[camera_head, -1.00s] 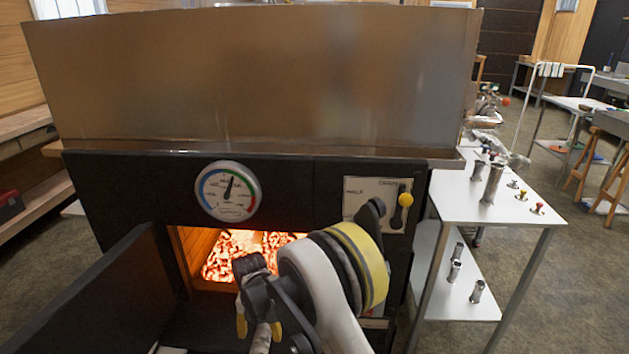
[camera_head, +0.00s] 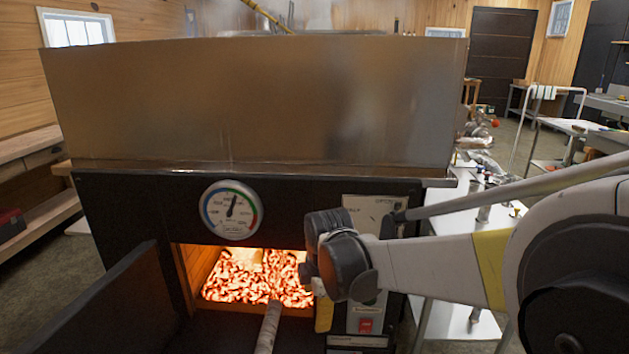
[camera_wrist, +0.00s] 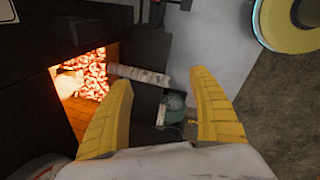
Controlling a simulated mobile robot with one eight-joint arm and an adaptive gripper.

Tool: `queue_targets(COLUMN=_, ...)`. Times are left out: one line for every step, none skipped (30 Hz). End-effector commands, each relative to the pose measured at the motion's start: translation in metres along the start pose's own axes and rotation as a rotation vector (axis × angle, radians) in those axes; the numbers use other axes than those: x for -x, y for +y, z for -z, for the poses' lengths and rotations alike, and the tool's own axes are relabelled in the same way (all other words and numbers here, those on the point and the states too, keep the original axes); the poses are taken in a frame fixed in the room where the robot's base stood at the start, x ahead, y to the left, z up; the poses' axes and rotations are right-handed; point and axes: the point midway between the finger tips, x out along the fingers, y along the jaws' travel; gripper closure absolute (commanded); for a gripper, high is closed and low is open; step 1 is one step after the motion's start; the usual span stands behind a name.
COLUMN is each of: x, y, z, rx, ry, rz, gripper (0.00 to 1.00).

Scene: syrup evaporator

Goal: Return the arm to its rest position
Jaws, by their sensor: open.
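My gripper (camera_wrist: 158,77) is open, with its two yellow fingers apart and nothing between them in the wrist view. In the head view one yellow fingertip (camera_head: 323,312) shows below my dark wrist joint, in front of the firebox. My arm (camera_head: 435,268) reaches in from the right side of the head view. A pale-barked log (camera_head: 268,328) sticks out at the firebox mouth; it also shows beyond the fingers in the wrist view (camera_wrist: 140,75). I cannot tell how far inside it lies.
The firebox with glowing embers (camera_head: 250,278) is open, its black door (camera_head: 105,310) swung left. A dial gauge (camera_head: 231,210) sits above it, beneath the metal pan (camera_head: 250,105). A white side table (camera_head: 455,318) stands at right, partly behind my arm. Open floor lies farther right.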

Motion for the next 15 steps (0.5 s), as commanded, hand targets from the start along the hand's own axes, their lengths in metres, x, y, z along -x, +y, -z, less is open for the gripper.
queue_targets(x=0.022, y=-0.013, z=-0.015, rx=-0.118, ry=-0.004, rz=-0.025, gripper=0.30)
queue_targets(x=0.034, y=-0.019, z=-0.023, rx=-0.196, ry=-0.005, rz=-0.041, gripper=0.30)
queue_targets(x=0.049, y=-0.030, z=-0.033, rx=-0.299, ry=-0.005, rz=-0.063, gripper=0.30)
queue_targets(x=0.059, y=-0.037, z=-0.041, rx=-0.377, ry=-0.003, rz=-0.081, gripper=0.30)
queue_targets(x=0.069, y=-0.046, z=-0.048, rx=-0.454, ry=-0.001, rz=-0.097, gripper=0.30)
queue_targets(x=0.082, y=-0.058, z=-0.056, rx=-0.557, ry=0.003, rz=-0.121, gripper=0.30)
queue_targets(x=0.090, y=-0.067, z=-0.063, rx=-0.634, ry=0.006, rz=-0.138, gripper=0.30)
queue_targets(x=0.098, y=-0.077, z=-0.069, rx=-0.712, ry=0.012, rz=-0.156, gripper=0.30)
queue_targets(x=0.107, y=-0.090, z=-0.076, rx=-0.815, ry=0.020, rz=-0.179, gripper=0.30)
queue_targets(x=0.114, y=-0.101, z=-0.082, rx=-0.891, ry=0.027, rz=-0.196, gripper=0.30)
queue_targets(x=0.119, y=-0.111, z=-0.086, rx=-0.968, ry=0.035, rz=-0.214, gripper=0.30)
queue_targets(x=0.126, y=-0.125, z=-0.093, rx=-1.070, ry=0.047, rz=-0.237, gripper=0.30)
queue_targets(x=0.130, y=-0.135, z=-0.097, rx=-1.145, ry=0.058, rz=-0.256, gripper=0.30)
queue_targets(x=0.133, y=-0.146, z=-0.101, rx=-1.218, ry=0.069, rz=-0.272, gripper=0.30)
queue_targets(x=0.137, y=-0.159, z=-0.105, rx=-1.311, ry=0.085, rz=-0.295, gripper=0.30)
